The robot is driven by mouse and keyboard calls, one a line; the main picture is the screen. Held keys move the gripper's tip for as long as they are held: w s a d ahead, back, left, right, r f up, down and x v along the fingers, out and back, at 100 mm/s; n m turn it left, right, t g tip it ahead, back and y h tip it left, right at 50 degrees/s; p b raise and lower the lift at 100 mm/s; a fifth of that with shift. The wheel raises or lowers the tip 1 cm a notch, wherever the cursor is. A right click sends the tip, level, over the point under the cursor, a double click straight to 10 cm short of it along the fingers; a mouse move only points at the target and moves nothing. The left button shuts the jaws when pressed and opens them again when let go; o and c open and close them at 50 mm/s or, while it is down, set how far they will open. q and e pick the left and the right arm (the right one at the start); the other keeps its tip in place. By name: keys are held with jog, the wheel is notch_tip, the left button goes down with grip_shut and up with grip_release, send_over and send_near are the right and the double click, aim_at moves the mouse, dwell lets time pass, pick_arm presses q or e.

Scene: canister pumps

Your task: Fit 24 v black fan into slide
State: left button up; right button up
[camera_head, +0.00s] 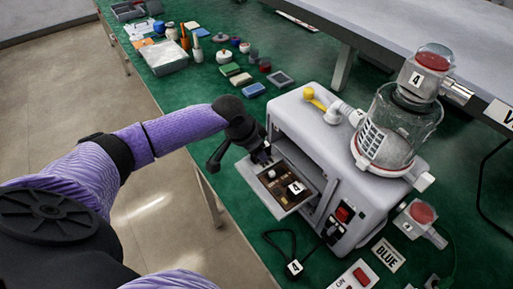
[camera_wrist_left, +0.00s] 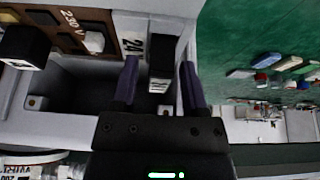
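The slide (camera_head: 285,203) is pulled out of the left side of the grey pump housing. It holds a brown panel (camera_head: 280,186) with a "4" label. In the left wrist view the panel (camera_wrist_left: 68,30) reads "230 V", and a white plate (camera_wrist_left: 133,45) reads "24". A small black block (camera_wrist_left: 161,62) with a white label, perhaps the 24 V black fan, shows between my left fingertips, with gaps on both sides. My left gripper (camera_head: 262,156) is open at the slide's far end. My right gripper is out of view.
The pump housing (camera_head: 335,140) carries a glass canister (camera_head: 385,130) and a yellow-knobbed lever (camera_head: 310,93).

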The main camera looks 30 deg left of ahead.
pick_arm(q)
jog(key=shift+o, duration=0.2)
jog(key=shift+r, duration=0.25)
jog(key=p+v, duration=0.3)
jog(key=v, duration=0.8)
jog(key=shift+s+a+r, duration=0.15)
jog(key=shift+s+r, duration=0.1)
jog(key=shift+r, duration=0.1)
